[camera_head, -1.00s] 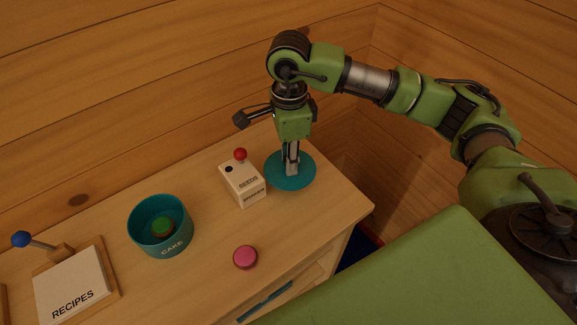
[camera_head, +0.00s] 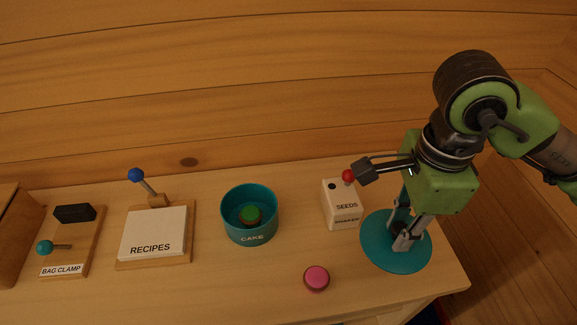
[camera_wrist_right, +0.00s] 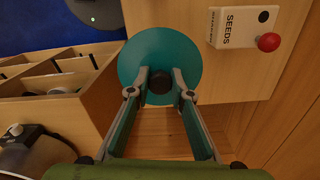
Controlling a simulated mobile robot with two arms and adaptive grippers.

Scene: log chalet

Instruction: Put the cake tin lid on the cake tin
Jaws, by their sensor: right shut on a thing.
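The cake tin (camera_head: 249,232) is a round teal tin marked CAKE, open at the top, standing on the wooden counter. A green-topped round piece (camera_head: 251,215) sits inside it. The cake tin lid (camera_head: 378,247) is a flat teal disc to the right of the tin, near the counter's right end. My right gripper (camera_head: 402,238) points down over the lid and is shut on its dark knob. In the right wrist view the knob (camera_wrist_right: 160,82) sits between the fingertips. I cannot tell whether the lid touches the counter. My left gripper is in no view.
The white SEEDS box (camera_head: 343,207) with a red ball stands between tin and lid. A pink round piece (camera_head: 316,278) lies in front. The RECIPES board (camera_head: 153,234) and BAG CLAMP board (camera_head: 72,243) are at left. A wooden wall runs behind.

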